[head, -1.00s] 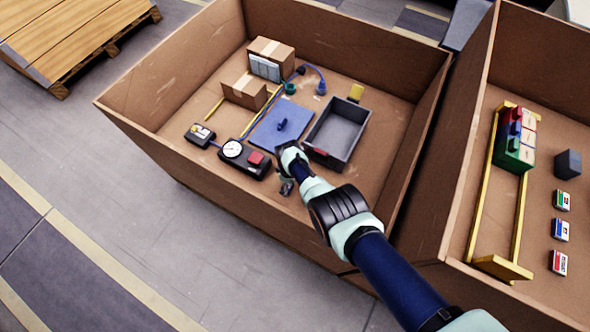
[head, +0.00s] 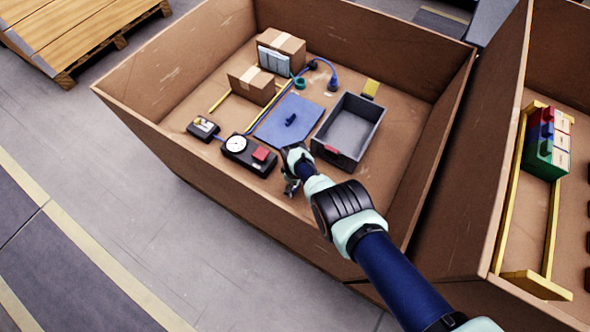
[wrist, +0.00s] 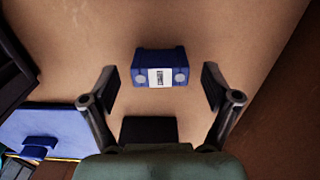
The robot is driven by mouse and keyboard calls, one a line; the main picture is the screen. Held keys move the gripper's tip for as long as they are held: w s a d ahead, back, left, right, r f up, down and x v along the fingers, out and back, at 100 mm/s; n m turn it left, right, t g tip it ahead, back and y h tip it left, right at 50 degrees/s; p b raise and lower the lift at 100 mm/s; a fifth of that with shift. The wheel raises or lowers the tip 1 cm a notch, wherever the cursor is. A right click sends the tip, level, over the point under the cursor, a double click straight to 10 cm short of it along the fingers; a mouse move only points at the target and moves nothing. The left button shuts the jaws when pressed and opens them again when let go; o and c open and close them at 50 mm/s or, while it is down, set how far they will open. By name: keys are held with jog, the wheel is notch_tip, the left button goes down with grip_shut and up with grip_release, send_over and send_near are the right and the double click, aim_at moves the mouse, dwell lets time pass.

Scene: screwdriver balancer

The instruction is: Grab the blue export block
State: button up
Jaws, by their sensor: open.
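In the wrist view, a blue block (wrist: 142,73) with a white printed label and two pale round spots lies on the brown floor of the left crate. My gripper (wrist: 160,98) is open, with one finger to each side of the block in the picture; no contact shows. In the head view my gripper (head: 291,188) is low inside the left crate, near its front wall. I cannot make out this block there; my gripper or the wall probably hides it.
A grey tray (head: 372,108), a blue mat (head: 285,135) and a dark gauge box (head: 238,160) lie close to my gripper. Cardboard boxes (head: 250,82) stand behind. The right crate holds a yellow rack (head: 510,190) with coloured blocks.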

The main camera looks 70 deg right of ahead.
jog(key=c, duration=1.1)
jog(key=shift+r, duration=0.15)
notch_tip(320, 180, up, 20)
jog(key=p, duration=1.8)
jog(key=shift+p, duration=0.4)
